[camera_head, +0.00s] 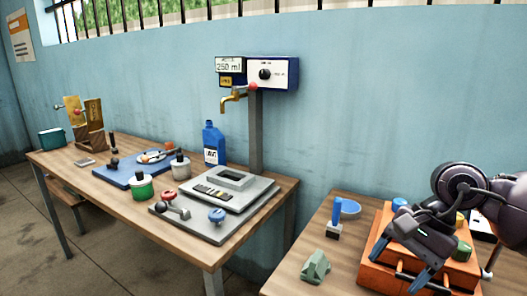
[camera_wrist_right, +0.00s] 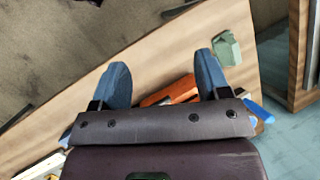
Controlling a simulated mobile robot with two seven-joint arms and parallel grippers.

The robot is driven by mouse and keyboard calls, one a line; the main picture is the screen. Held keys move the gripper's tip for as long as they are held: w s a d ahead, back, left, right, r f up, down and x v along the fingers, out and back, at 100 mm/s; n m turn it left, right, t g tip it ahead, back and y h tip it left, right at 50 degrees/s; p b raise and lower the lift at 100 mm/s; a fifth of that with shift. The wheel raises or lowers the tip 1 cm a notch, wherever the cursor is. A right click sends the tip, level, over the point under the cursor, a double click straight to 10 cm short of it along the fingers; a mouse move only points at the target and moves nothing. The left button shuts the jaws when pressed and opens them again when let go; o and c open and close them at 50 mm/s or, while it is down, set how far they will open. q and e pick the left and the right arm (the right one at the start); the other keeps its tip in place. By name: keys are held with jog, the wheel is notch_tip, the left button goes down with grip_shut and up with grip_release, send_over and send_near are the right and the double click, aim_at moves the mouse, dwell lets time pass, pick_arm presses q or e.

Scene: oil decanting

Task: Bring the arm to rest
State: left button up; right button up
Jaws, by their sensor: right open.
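My right gripper (camera_head: 399,264) is at the right of the head view, above the orange box (camera_head: 381,236) on the near table. Its two blue fingertips are apart, with nothing seen between them. In the right wrist view my right gripper (camera_wrist_right: 161,75) also shows its blue fingers spread. Part of the orange box (camera_wrist_right: 172,92) shows beyond and between them. My right arm hides part of the box and what lies on it. My left gripper is in neither view.
A gap separates the tables.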

jog(key=s+a+r+m+t+y, duration=0.1)
jog(key=s+a+m+t+y, duration=0.25)
jog(key=a+m+y, duration=0.85)
jog(key=w+d+f+m+t+h, duration=0.1)
jog(key=d+f+m+t+h, duration=0.25)
jog(key=m, duration=0.65)
jog(key=w+d+f+m+t+h, duration=0.1)
jog(key=d+m+t+h, duration=0.25)
jog(key=m+t, duration=0.5)
jog(key=w+d+f+m+t+h, duration=0.1)
jog(key=d+f+m+t+h, duration=0.2)
jog(key=m, duration=0.8)
jog(key=s+d+f+m+g+h, duration=0.5)
jog(key=s+d+f+m+h, duration=0.3)
jog(key=f+m, duration=0.35)
jog(key=s+a+f+m+g, duration=0.1)
jog(key=s+f+m+g, duration=0.4)
jog(key=s, duration=0.5)
jog(key=s+f+m+g, duration=0.4)
jog(key=s+g, duration=0.2)
jog(key=s, duration=0.4)
jog(key=w+f+t+p, duration=0.1)
jog(key=w+f+t, duration=0.5)
jog(key=w+t, duration=0.3)
jog(key=shift+w+a+n+y+p, duration=0.25)
jog(key=shift+w+n+y+p, duration=0.05)
jog(key=shift+w+n, duration=0.1)
